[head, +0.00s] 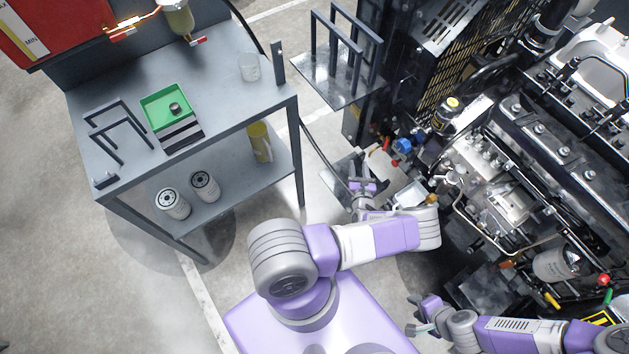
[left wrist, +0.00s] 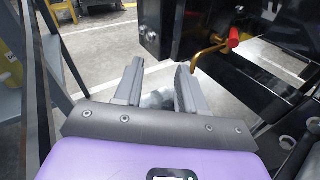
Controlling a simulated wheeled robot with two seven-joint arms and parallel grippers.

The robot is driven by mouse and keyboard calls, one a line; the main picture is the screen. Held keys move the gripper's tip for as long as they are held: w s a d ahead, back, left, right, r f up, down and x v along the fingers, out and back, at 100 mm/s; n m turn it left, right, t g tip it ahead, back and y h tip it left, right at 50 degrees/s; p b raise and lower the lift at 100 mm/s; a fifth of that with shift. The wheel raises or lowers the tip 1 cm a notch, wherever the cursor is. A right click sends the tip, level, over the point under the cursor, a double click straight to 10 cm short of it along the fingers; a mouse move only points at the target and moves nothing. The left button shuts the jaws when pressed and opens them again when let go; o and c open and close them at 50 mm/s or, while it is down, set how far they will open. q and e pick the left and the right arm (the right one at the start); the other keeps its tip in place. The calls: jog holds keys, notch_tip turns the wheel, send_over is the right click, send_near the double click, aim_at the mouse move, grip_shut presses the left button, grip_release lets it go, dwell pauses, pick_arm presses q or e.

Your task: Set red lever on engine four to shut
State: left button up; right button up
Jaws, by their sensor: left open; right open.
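A red-tipped lever (left wrist: 233,37) on a brass-yellow fitting shows in the left wrist view, beyond and to the right of my left fingertips. A small red part (head: 386,143) by the engine's lower left, near a blue part, may be the same lever in the head view. The engine (head: 510,150) fills the right side; I see no readable number on it. My left gripper (head: 356,172) is open and empty beside the engine's left end; its two fingers (left wrist: 157,80) are apart in the wrist view. My right gripper (head: 413,316) is open and empty at the lower middle.
A grey workbench (head: 215,90) with a green tray (head: 165,101) stands at left; filters and a yellow jug (head: 260,142) sit on its lower shelf. A red knob (head: 604,279) is at the engine's lower right. Floor between bench and engine is narrow.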

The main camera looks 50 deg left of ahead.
pick_arm(q)
jog(key=s+a+f+n+g, duration=0.3)
jog(key=s+n+g, duration=0.4)
jog(key=s, duration=0.4)
jog(key=s+d+f+n+g+h+b, duration=0.1)
jog(key=s+d+f+n+g+h, duration=0.1)
jog(key=s, duration=0.4)
jog(key=s+d+f+n+g+h, duration=0.2)
jog(key=s+d+n+g, duration=0.1)
jog(key=s+d+g, duration=0.1)
jog(key=shift+s+d+n+g+b, duration=0.25)
jog(key=shift+s+n+g+b, duration=0.15)
jog(key=shift+s+g, duration=0.5)
